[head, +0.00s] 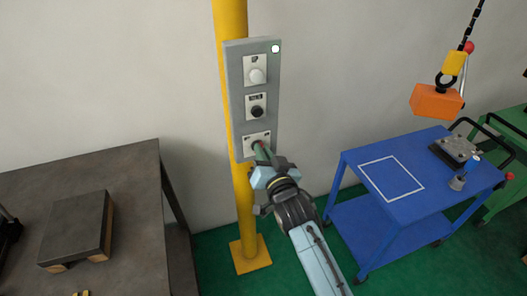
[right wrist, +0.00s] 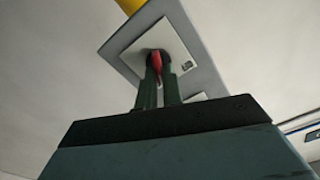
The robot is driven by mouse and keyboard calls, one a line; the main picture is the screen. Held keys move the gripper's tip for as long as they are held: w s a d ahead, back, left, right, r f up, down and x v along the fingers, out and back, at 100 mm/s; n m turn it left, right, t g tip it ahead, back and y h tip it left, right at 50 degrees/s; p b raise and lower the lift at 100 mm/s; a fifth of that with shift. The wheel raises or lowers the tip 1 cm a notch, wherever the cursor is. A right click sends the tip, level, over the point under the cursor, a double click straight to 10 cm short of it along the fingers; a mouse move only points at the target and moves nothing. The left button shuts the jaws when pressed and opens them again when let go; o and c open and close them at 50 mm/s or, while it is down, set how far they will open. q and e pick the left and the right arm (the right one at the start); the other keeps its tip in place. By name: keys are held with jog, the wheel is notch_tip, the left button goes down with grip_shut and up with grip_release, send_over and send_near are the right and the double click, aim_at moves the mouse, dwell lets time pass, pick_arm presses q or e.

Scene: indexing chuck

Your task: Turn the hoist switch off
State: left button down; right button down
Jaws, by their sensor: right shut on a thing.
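A grey control box (head: 233,95) is mounted on a yellow post. It carries a white knob (head: 257,76) at the top, a black knob (head: 257,112) in the middle and a lowest switch plate (head: 256,137). My right gripper (head: 260,150) is at this lowest plate and hides most of its switch. In the right wrist view my gripper (right wrist: 158,80) is shut on a red switch handle (right wrist: 157,61) in front of a pale plate (right wrist: 135,48). The plate's lettering is too small to read. My left gripper is not in view.
An orange hoist block (head: 437,101) hangs from a chain at the right, above a blue cart (head: 370,208) with a white outlined square. A dark table (head: 120,180) with a block stands at the left. A round light (head: 275,48) on the box's top corner shows whitish.

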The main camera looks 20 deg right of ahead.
jog(key=n, duration=0.3)
jog(key=n+p, duration=0.1)
jog(key=n, duration=0.3)
jog(key=n+p, duration=0.1)
jog(key=n, duration=0.2)
jog(key=shift+a+n, duration=0.3)
jog(key=shift+a, duration=0.05)
dwell(0.4)
jog(key=c, duration=1.5)
grip_release()
jog(key=shift+c, duration=0.2)
jog(key=s+b, duration=0.1)
jog(key=s, duration=1.2)
jog(key=shift+s+d, duration=0.2)
jog(key=shift+d, duration=0.05)
